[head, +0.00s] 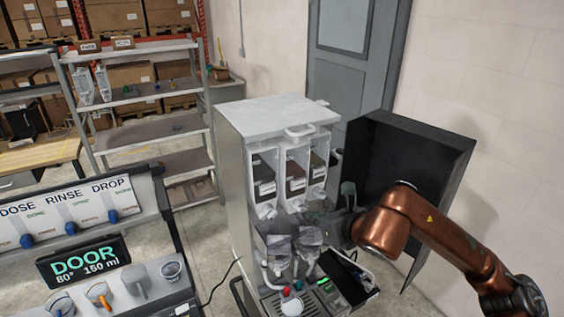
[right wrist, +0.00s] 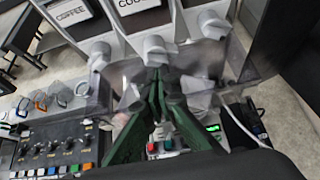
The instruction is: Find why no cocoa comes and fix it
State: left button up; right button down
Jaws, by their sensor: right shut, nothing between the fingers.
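The white dispenser (head: 232,165) stands in the middle of the head view with its black door (head: 425,150) swung open to the right. Three canisters (head: 295,172) sit side by side inside. In the right wrist view one label reads COFFEE (right wrist: 72,13); beside it is a partly cut-off label (right wrist: 135,5) that seems to begin COCO. Grey spouts (right wrist: 155,48) and translucent bowls (right wrist: 122,75) sit below. My right gripper (right wrist: 156,84) is shut and empty, its green fingers among the bowls. The console display (head: 82,262) reads DOOR, 80°, 150 ml. My left gripper is out of view.
The console's blue knobs (head: 112,216) stand at front left. Red and blue buttons (head: 291,292) lie low on the dispenser beside a drip tray (head: 315,306). Shelves (head: 150,140) at the back left carry two spare white canisters (head: 103,83). A cable (head: 216,283) runs down between console and dispenser.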

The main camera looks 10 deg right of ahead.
jog(key=shift+w, duration=0.1)
jog(key=shift+w+a, duration=0.2)
jog(key=shift+w, duration=0.35)
jog(key=shift+w+a, duration=0.2)
jog(key=shift+w, duration=0.3)
jog(key=shift+w+b, duration=0.1)
jog(key=shift+b, duration=0.45)
